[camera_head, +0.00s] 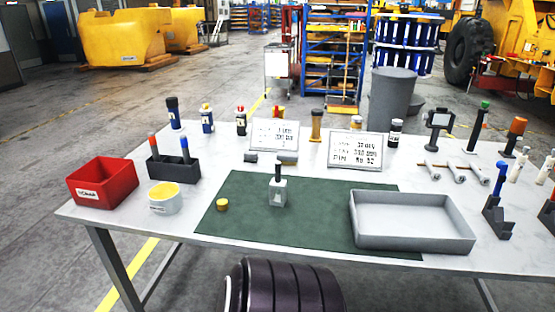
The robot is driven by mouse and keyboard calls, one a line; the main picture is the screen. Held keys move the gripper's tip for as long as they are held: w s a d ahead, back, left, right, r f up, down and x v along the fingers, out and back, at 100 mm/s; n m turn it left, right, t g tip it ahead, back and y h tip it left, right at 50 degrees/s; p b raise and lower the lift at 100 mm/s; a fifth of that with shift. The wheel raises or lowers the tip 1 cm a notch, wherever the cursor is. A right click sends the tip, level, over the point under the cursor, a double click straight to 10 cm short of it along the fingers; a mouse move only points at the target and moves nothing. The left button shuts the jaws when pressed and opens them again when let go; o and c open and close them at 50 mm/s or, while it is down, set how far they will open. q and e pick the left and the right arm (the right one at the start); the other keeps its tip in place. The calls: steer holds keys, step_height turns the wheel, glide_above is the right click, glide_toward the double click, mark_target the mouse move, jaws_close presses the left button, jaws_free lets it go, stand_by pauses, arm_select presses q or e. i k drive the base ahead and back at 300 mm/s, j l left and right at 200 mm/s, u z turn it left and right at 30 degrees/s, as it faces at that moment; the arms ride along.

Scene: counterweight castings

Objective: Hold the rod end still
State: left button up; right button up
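A light grey block with a dark upright rod in its top (278,186) stands on the green mat (320,230), near the mat's middle. The rod has a small dark head at its upper end. I cannot tell for sure which part is the rod end. A small brass-coloured round piece (222,204) lies on the mat to the left of the block, apart from it. Neither of my grippers is in view, and nothing touches the block.
A grey tray (410,241) stands at the mat's right. A red bin (103,183), a yellow-topped white tub (164,198) and a dark holder with two handles (173,170) stand left. Signs (355,150), bottles and upright tools line the back and right. The mat's front left is clear.

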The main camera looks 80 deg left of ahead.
mark_target(276, 183)
steer(key=u, duration=2.7)
